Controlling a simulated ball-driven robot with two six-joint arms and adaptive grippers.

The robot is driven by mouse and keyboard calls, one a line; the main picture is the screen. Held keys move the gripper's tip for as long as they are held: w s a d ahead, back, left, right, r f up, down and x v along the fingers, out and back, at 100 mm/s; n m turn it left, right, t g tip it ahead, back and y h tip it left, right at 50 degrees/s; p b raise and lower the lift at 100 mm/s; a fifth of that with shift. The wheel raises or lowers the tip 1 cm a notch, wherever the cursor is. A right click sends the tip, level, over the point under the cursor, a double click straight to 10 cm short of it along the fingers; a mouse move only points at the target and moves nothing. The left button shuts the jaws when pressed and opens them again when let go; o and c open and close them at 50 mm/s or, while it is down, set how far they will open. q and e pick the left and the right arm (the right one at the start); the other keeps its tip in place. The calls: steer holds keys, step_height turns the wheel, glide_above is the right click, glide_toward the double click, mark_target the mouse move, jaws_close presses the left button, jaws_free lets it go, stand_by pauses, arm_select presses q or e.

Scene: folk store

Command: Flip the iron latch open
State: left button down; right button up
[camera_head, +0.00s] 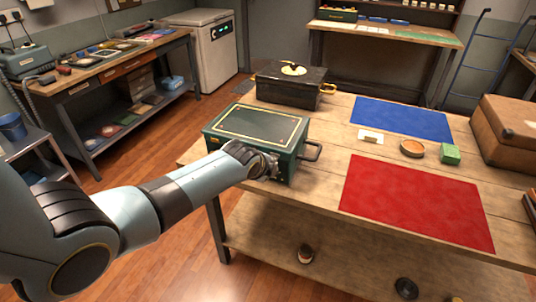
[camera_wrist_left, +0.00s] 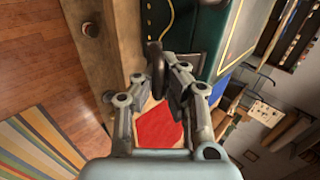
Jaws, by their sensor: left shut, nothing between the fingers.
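A dark green box (camera_head: 258,126) with a gold-trimmed lid stands at the left end of the wooden table, lid down. A dark handle (camera_head: 311,151) sticks out from its right side. My left gripper (camera_head: 268,168) is at the box's front face, shut and empty. In the left wrist view the green box (camera_wrist_left: 197,28) fills the top, and my left gripper (camera_wrist_left: 160,88) is close to it, beside a dark curved piece (camera_wrist_left: 155,60). I cannot tell whether this piece is the handle or the latch. The iron latch is not clearly visible; my gripper covers part of the box front.
A black case (camera_head: 290,88) stands behind the green box. A red mat (camera_head: 415,203) and a blue mat (camera_head: 402,119) lie to the right, with a small green block (camera_head: 450,154) and a round dish (camera_head: 412,149). A brown case (camera_head: 505,135) stands at the far right.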

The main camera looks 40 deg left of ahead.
arm_select(q)
steer(key=shift+s+r+g+p, duration=0.1)
steer(key=shift+r+g+p, duration=0.35)
steer(key=shift+g+p, duration=0.1)
steer(key=shift+r+g+h+p, duration=0.3)
steer(key=shift+g+p, duration=0.1)
steer(key=shift+g, duration=0.45)
steer(key=shift+w+r+g+h, duration=0.1)
steer(key=shift+r+g+h, duration=0.15)
steer(key=shift+g, duration=0.5)
steer(key=shift+w+r+g+h, duration=0.15)
steer(key=shift+r+g, duration=0.2)
steer(key=shift+g, duration=0.4)
arm_select(e)
steer(key=shift+r, duration=1.4)
arm_select(q)
steer(key=shift+r, duration=0.1)
steer(key=c, duration=1.4)
jaws_free()
steer(key=shift+r, duration=0.1)
arm_select(e)
steer(key=shift+d, duration=0.1)
arm_select(q)
steer(key=shift+a, duration=0.1)
steer(key=shift+r, duration=0.1)
arm_select(e)
steer(key=shift+w+d, duration=0.1)
